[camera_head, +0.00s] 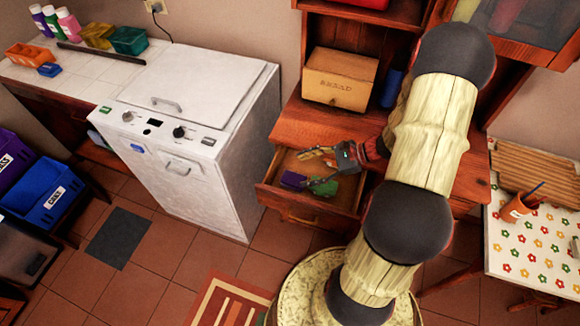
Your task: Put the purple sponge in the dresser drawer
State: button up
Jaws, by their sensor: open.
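The dresser (330,122) is reddish wood, and one of its drawers (276,197) is pulled open. A purple sponge (292,180) lies in the left part of the open drawer. A green item (326,188) lies to its right, partly behind a finger. My gripper (308,169) is over the open drawer with its two fingers spread apart, pointing left. The fingertips are close to the purple sponge, and nothing shows held between them. I cannot tell whether a finger touches the sponge. My arm hides the right part of the dresser.
A bread box (340,78) and a blue item (393,88) stand on the dresser. A white washing machine (190,120) stands to the left.

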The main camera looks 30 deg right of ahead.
jog(key=s+a+r+n+g+h, duration=0.4)
jog(key=a+r+n+g, duration=0.1)
jog(key=a+r+n, duration=0.8)
jog(key=s+a+r+n+t+h, duration=0.2)
jog(key=s+r+n+h, duration=0.3)
jog(key=r, duration=1)
jog(key=s+n+t, duration=0.1)
jog(key=s+n, duration=0.2)
jog(key=n, duration=0.1)
jog(key=shift+a+t+h, duration=0.2)
jog(key=shift+t+h, duration=0.1)
jog(key=shift+t, duration=0.1)
jog(key=shift+c, duration=0.3)
